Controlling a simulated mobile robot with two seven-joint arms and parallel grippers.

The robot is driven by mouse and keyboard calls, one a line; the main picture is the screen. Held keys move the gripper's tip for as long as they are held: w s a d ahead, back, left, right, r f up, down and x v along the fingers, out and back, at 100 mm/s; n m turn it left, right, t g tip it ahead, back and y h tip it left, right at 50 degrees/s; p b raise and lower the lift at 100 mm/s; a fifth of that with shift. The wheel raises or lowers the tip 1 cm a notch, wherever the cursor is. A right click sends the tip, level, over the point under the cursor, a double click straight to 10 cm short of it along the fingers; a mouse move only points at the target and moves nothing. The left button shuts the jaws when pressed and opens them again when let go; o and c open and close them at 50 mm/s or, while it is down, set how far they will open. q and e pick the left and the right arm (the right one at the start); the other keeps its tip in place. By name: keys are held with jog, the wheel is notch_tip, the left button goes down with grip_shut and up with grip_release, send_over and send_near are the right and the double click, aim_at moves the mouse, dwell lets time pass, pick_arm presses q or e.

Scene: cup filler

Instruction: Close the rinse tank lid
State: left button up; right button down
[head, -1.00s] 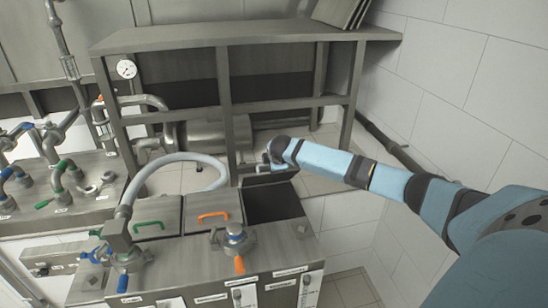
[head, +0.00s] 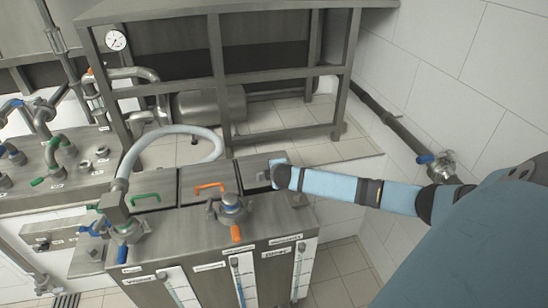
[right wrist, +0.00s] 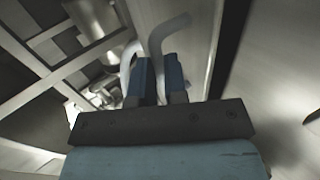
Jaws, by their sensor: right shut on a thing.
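The rinse tank lid (head: 252,166) is a grey metal panel at the right end of the row of lids on the steel cabinet. It looks almost level with its neighbours and covers the dark opening; I cannot tell whether it rests fully on the rim. My right gripper (head: 272,177) is at this lid, and my arm hides part of it. My left gripper is out of view.
A lid with an orange handle (head: 210,186) and one with a green handle (head: 146,197) sit to the left. A valve with an orange lever (head: 230,208) stands in front. A pale hose (head: 170,132) loops behind. A steel frame (head: 215,75) stands at the back.

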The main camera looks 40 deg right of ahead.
jog(key=shift+s+f, duration=0.1)
jog(key=shift+f, duration=0.2)
jog(key=c, duration=1.2)
grip_release()
jog(key=shift+o, duration=0.2)
jog(key=shift+s+r, duration=0.1)
jog(key=v, duration=1.3)
jog(key=shift+s+a+r+b, duration=0.15)
jog(key=shift+s+b, duration=0.15)
jog(key=s+a+f+m+y+p, duration=0.1)
jog(key=s+a+f+y, duration=0.3)
jog(key=a, duration=0.3)
jog(key=s+a+f+m+y, duration=0.1)
jog(key=s+a+f, duration=0.2)
jog(key=a+f, duration=0.35)
jog(key=s+a+f+m+t+y+p, duration=0.1)
jog(key=s+a+f+m+y, duration=0.1)
jog(key=s+a+m, duration=0.5)
jog(key=s+a+y, duration=0.1)
jog(key=s+a, duration=0.5)
jog(key=a, duration=0.1)
jog(key=shift+s+a+t, duration=0.35)
jog(key=shift+s+t, duration=0.05)
